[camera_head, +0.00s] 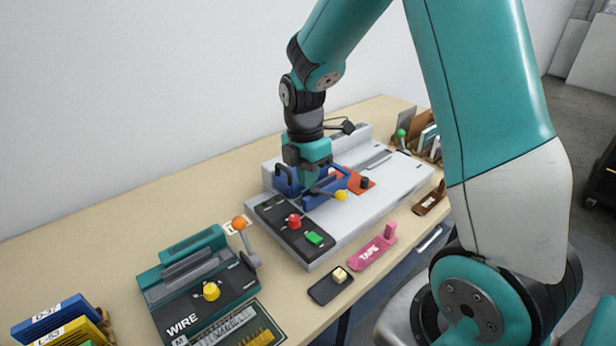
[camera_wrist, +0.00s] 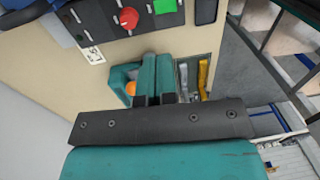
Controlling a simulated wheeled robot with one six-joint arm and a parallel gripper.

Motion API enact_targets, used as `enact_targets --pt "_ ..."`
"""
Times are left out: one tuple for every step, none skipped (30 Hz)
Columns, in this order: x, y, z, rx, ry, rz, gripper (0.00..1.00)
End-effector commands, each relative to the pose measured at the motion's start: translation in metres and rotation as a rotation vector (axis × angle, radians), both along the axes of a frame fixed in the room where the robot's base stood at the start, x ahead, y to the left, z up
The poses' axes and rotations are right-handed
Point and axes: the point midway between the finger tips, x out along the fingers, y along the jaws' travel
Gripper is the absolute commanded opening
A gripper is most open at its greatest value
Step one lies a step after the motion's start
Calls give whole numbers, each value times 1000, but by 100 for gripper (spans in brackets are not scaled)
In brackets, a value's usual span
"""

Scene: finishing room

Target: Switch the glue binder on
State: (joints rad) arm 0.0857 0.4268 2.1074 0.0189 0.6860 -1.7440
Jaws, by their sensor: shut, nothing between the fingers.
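The large light-grey machine (camera_head: 390,191), apparently the glue binder, stands mid-table, with no readable name on it. Its dark front panel (camera_head: 272,216) carries a red knob (camera_head: 294,221) and a green button (camera_head: 314,239). The red knob (camera_wrist: 129,17) and green button (camera_wrist: 165,6) also show at the top of the wrist view. My gripper (camera_head: 309,183) is shut and empty, pointing down over the machine's blue clamp (camera_head: 322,192), behind the panel. It hides part of the clamp; contact is unclear. A yellow-tipped lever (camera_head: 340,196) is beside it.
A teal machine marked WIRE (camera_head: 168,309), with a yellow knob and an orange-tipped lever (camera_head: 239,224), stands front left. A pink TAPE dispenser (camera_head: 372,252) and a small black tray (camera_head: 331,287) lie along the near edge. The table (camera_head: 120,223) is bare at the back left.

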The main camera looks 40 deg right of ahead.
Motion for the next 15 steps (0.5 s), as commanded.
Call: enact_targets --pt "0 0 0 0 0 0 0" --pt "0 0 0 0 0 0 0" --pt "0 0 0 0 0 0 0" --pt "0 0 0 0 0 0 0" --pt "0 0 0 0 1 0 0" --pt "-2 0 1 0 6 0 0" --pt "-5 0 2 0 13 0 0" --pt "-8 0 3 -1 22 0 0" --pt "-13 -1 3 -1 34 0 0" --pt "-15 -1 3 -1 41 0 0" --pt "-17 -1 2 -1 45 0 0" --pt "-17 -1 0 -1 45 0 0" --pt "-17 -1 0 -1 44 0 0" --pt "-16 -1 0 -1 43 0 0" --pt "-16 -1 0 -1 43 0 0"
